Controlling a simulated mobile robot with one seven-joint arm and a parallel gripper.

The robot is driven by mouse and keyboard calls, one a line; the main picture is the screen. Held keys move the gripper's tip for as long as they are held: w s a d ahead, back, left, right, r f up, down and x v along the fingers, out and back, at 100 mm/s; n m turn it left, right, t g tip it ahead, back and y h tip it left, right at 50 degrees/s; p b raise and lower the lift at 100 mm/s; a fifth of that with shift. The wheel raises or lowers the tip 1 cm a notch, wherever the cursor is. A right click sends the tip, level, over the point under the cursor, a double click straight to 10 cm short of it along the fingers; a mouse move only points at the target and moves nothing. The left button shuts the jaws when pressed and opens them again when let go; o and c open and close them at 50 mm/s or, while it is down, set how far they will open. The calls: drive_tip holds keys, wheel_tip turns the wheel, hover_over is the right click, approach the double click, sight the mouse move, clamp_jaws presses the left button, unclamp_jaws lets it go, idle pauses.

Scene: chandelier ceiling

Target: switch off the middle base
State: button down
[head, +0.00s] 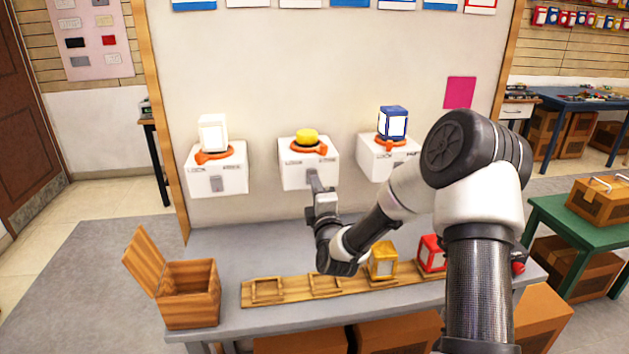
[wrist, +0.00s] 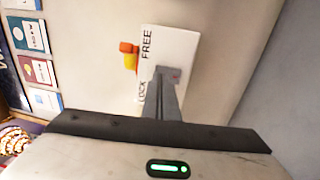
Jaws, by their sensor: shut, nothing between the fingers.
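The middle base (head: 297,177) is a white box on the wall with an orange ring and a yellow knob-like object (head: 307,136) on top. My gripper (head: 316,184) is at its front face, shut and empty. In the wrist view the base (wrist: 178,48) shows the printed words FREE and LOCK on its front.
A left base (head: 230,182) holds a white lantern (head: 213,133); a right base (head: 376,166) holds a blue lantern (head: 393,122). Below, a grey table (head: 225,245) carries an open wooden box (head: 190,295), a wooden rack (head: 296,289), a yellow lantern (head: 383,262) and a red lantern (head: 431,254).

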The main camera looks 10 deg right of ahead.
drive_tip(key=shift+w+r, duration=0.1)
drive_tip(key=shift+w, duration=0.85)
